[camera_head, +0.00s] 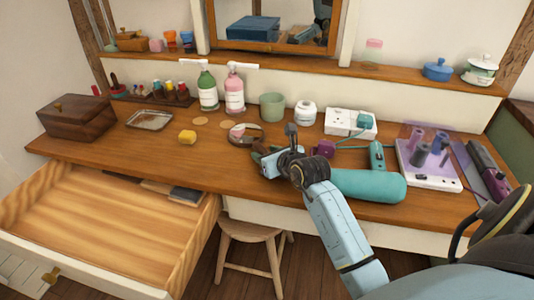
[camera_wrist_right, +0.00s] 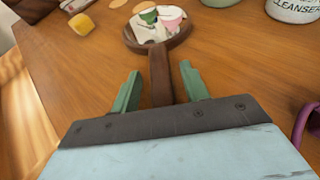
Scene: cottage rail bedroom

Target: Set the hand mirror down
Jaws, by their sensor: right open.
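The hand mirror (camera_head: 240,130) lies on the wooden dresser top, its round glass facing up and reflecting the green and pink bottles. In the right wrist view, its dark wooden frame and handle (camera_wrist_right: 160,72) point toward my right gripper (camera_wrist_right: 161,88). The gripper's green fingers are open, one on each side of the handle with a gap to it. In the head view my right gripper (camera_head: 262,152) is low over the dresser top, partly hiding the handle. My left gripper is not in view.
A yellow sponge (camera_head: 187,137) and round coasters lie left of the mirror. A green cup (camera_head: 272,107) and white cleanser jar (camera_head: 306,113) stand behind. A teal roll (camera_head: 368,185) lies right of my gripper. An open drawer (camera_head: 105,215) juts out at left, beside a stool (camera_head: 252,232).

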